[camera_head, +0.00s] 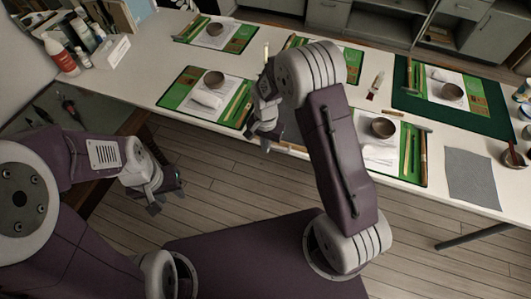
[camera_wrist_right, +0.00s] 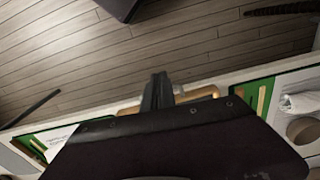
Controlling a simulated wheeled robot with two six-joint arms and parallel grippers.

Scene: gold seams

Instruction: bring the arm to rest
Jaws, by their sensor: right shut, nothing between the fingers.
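My right arm reaches up from the lower middle of the head view and bends down over the table's front edge. My right gripper (camera_head: 264,143) is shut and empty there. In the right wrist view its dark fingers (camera_wrist_right: 160,90) are together, with the table edge and a tan wooden piece (camera_wrist_right: 200,94) behind them. My left gripper (camera_head: 166,203) hangs over the floor in front of the table, apart from everything. Its fingers are too small and dark to tell open from shut.
The white table (camera_head: 150,84) carries several green mats, including one at the front left (camera_head: 176,101), with bowls and tools. Bottles (camera_head: 61,57) stand at the left. A grey cloth (camera_head: 470,178) lies at the right. The wooden floor (camera_head: 225,195) in front is clear.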

